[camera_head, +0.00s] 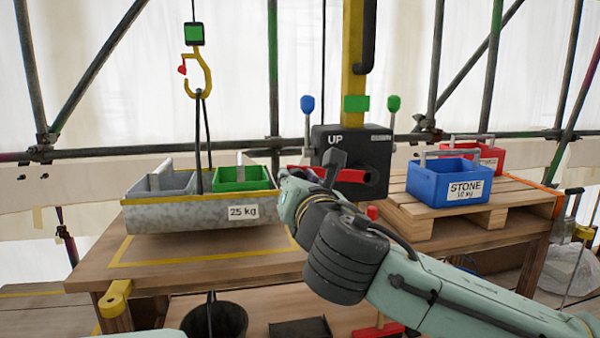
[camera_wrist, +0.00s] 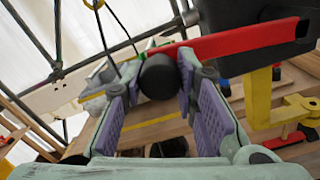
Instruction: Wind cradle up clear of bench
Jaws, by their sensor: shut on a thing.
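The cradle (camera_head: 190,215) is a grey metal tray with a yellow rim and a 25 kg label. It hangs by black straps from the yellow hook (camera_head: 197,80), over the bench (camera_head: 190,255); I cannot tell whether its underside touches the bench. The winch box (camera_head: 350,145) is dark and marked UP. Its red crank (camera_head: 350,175) also shows in the wrist view (camera_wrist: 235,42). My gripper (camera_wrist: 158,72) is shut on the black crank knob (camera_wrist: 159,78), with a purple-padded finger on either side. In the head view my arm hides the knob.
The cradle holds a grey bin (camera_head: 160,184) and a green bin (camera_head: 240,177). Blue (camera_head: 450,183) and red (camera_head: 485,154) boxes stand on a pallet (camera_head: 500,217) at right. Blue (camera_head: 308,105) and green (camera_head: 393,104) levers flank the winch. A black bucket (camera_head: 215,318) is below.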

